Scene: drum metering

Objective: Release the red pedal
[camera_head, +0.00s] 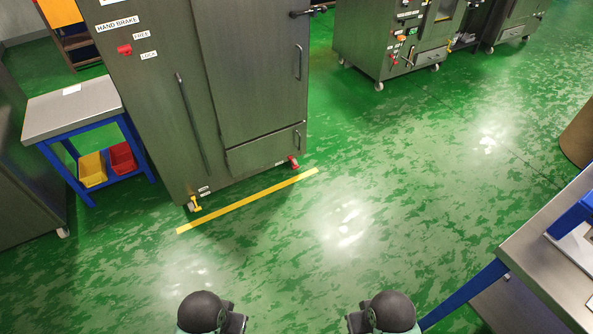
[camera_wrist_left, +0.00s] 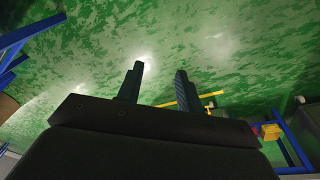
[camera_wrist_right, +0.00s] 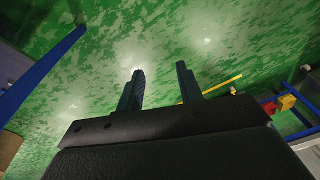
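The red pedal (camera_head: 293,162) sticks out low at the right front corner of the large grey cabinet (camera_head: 225,90), close above the floor. A yellow pedal (camera_head: 194,204) is at the cabinet's lower left corner, with small labels above it. My left gripper shows in the left wrist view (camera_wrist_left: 158,82), its two fingers apart with nothing between them. My right gripper shows in the right wrist view (camera_wrist_right: 160,85), also with its fingers apart and empty. In the head view only parts of my arms show at the bottom edge, well away from both pedals.
A yellow floor line (camera_head: 248,201) runs before the cabinet. A blue-legged table (camera_head: 72,108) with yellow and red bins stands left of it. A steel-topped bench (camera_head: 545,262) is at right. A red hand-brake knob (camera_head: 125,49) is high on the cabinet. The middle floor is clear.

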